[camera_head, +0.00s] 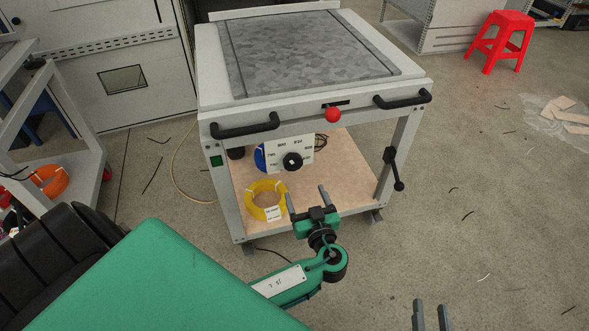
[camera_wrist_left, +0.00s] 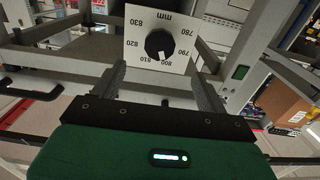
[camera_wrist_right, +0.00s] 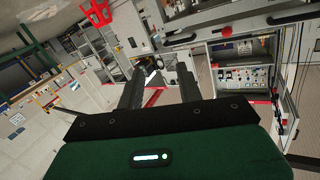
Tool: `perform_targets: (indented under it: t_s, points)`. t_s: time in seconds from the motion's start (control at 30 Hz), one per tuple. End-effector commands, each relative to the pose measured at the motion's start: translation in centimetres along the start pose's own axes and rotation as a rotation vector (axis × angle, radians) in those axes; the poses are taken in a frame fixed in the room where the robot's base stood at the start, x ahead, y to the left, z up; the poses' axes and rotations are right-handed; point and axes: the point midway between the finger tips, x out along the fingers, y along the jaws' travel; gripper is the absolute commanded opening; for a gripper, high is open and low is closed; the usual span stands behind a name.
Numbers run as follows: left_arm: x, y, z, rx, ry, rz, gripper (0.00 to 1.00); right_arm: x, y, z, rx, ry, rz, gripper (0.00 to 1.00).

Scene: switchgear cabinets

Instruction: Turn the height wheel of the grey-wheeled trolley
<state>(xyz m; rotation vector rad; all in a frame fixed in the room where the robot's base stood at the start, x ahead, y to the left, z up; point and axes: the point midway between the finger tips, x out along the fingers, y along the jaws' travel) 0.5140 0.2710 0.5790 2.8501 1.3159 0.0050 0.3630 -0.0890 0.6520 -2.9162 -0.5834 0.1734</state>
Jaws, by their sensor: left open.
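The trolley (camera_head: 212,130) is a pale grey table with a dark grey top mat, two black handles and a lower wooden shelf. Its height wheel is a black round knob (camera_head: 292,162) on a white scale plate (camera_head: 305,146) below the top. In the left wrist view the knob (camera_wrist_left: 159,44) lies beyond my fingertips, roughly midway between them; its white mark appears to point near 800. My left gripper (camera_head: 305,196) is open and empty, in front of and below the knob, apart from it. My right gripper (camera_head: 431,314) is open and empty, low at the right; its fingers show in the right wrist view (camera_wrist_right: 160,90).
A red ball lever (camera_head: 332,115) sits above the knob, and a black crank (camera_head: 394,170) hangs on the right leg. A yellow coil (camera_head: 265,200) lies on the shelf. Another trolley (camera_head: 75,150) stands left. A red stool (camera_head: 500,40) stands back right. The right floor is mostly clear.

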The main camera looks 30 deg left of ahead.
Motion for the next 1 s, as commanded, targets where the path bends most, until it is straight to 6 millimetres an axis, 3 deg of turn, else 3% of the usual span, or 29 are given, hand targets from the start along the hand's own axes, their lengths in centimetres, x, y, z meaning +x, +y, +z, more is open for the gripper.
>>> perform_targets:
  t_s: [0.3,0.5,0.7,1.0]
  points:
    - [7.0,0.0,0.0,0.004,0.002,0.001,0.75,0.3,0.3,-1.0,-0.008,0.052,0.003,0.36]
    - [10.2,0.0,0.1,0.004,0.000,0.001,0.75,0.5,0.4,-1.7,-0.014,0.090,0.004,0.36]
    - [11.5,0.0,0.1,0.004,-0.002,0.002,0.75,0.6,0.4,-2.3,-0.017,0.115,0.003,0.36]
    - [11.6,0.0,0.1,0.004,-0.003,0.002,0.73,0.6,0.5,-2.5,-0.019,0.120,0.003,0.36]
